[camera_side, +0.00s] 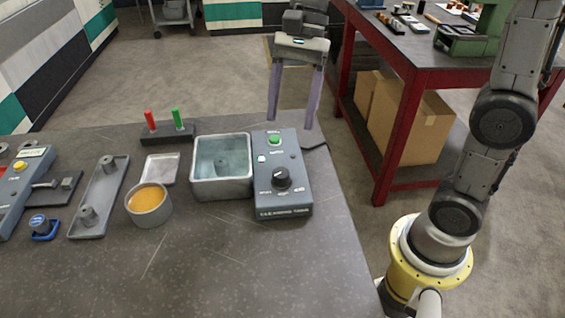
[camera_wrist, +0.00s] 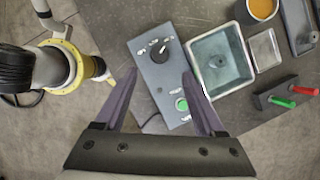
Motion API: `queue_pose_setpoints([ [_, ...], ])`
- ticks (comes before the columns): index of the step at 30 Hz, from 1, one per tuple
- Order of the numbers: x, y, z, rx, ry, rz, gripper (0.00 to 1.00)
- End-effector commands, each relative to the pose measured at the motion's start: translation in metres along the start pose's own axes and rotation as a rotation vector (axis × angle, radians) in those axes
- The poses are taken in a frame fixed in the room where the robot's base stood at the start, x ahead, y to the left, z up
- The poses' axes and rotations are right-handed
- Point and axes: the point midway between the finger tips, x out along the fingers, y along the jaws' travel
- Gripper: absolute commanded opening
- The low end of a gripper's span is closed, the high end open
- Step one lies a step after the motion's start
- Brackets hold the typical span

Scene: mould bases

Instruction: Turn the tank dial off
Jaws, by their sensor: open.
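The black tank dial (camera_side: 281,180) sits on the grey-blue control box (camera_side: 262,208) labelled as the cleaning tank. It also shows in the wrist view (camera_wrist: 159,51), with white markings around it; I cannot read its setting for certain. A green button (camera_side: 274,140) is on the box's far end. The metal tank (camera_side: 222,186) with bluish liquid stands beside the box, on its left in the side view. My gripper (camera_side: 291,122) is open and empty, fingers pointing down, near the box's far end and apart from the dial. In the wrist view the dial lies just beyond the fingertips (camera_wrist: 158,73).
A cup of orange liquid (camera_side: 149,214), a small tray (camera_side: 160,168) and a long tray with posts (camera_side: 100,198) stand left of the tank. A block with red and green pegs (camera_side: 167,139) is behind. The table front is clear. A red-framed bench (camera_side: 432,78) stands right.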

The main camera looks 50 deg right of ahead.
Motion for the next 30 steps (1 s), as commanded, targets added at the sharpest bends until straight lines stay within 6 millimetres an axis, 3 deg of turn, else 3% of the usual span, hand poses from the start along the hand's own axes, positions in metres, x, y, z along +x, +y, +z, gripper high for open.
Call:
queue_pose_setpoints([
  [9, 0.064, 0.001, 0.0, -0.002, -0.001, 0.006, 0.71],
  [15, 0.092, 0.001, 0.0, -0.001, 0.0, 0.003, 0.71],
  [21, 0.104, 0.001, 0.0, -0.002, 0.0, 0.001, 0.71],
  [29, 0.105, 0.0, 0.0, -0.002, 0.001, 0.0, 0.71],
  [30, 0.105, 0.0, 0.0, -0.002, 0.001, 0.0, 0.68],
])
